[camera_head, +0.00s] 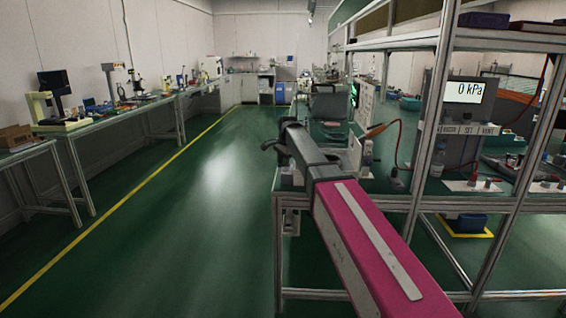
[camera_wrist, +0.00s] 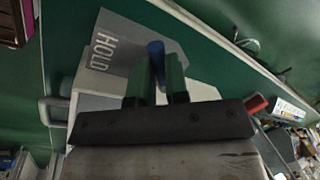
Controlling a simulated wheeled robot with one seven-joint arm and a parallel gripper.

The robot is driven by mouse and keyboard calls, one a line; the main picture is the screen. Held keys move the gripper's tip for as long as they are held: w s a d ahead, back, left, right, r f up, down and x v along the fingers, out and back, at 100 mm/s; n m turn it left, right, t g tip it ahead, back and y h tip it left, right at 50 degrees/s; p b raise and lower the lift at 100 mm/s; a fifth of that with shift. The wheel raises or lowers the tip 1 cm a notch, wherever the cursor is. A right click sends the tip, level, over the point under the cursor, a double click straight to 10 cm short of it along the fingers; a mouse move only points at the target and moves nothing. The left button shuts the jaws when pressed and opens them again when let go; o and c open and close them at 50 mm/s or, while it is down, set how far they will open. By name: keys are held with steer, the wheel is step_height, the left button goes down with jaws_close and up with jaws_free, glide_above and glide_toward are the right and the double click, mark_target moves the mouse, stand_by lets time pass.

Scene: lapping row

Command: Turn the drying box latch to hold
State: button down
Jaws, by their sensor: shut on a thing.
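In the wrist view a blue latch handle (camera_wrist: 155,48) stands up between the two dark green fingers of my gripper (camera_wrist: 158,66), which are shut on it. Behind it is a grey plate (camera_wrist: 122,42) with the word HOLD in pale letters, left of the handle. A pale box body (camera_wrist: 88,92), apparently the drying box, shows below the plate, partly hidden by my gripper. Other markings on the plate, if any, are hidden. In the head view my pink and grey arm reaches toward the bench; the fingers and latch cannot be made out there.
A metal-framed bench with uprights and an upper shelf (camera_head: 500,38) stands at right. The green floor (camera_head: 190,215) at left is clear, up to another workbench (camera_head: 110,118).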

steer(key=n, duration=0.3)
steer(key=d+n, duration=0.1)
steer(key=shift+s+g+y, duration=0.3)
steer(key=shift+s, duration=0.05)
steer(key=shift+s+d+n+g, duration=0.1)
steer(key=shift+d+n+g, duration=0.25)
steer(key=shift+n, duration=1.05)
steer(key=shift+d+n+g, duration=0.15)
steer(key=shift+d+n, duration=0.25)
steer(key=shift+n, duration=1)
steer(key=c, duration=1.1)
jaws_free()
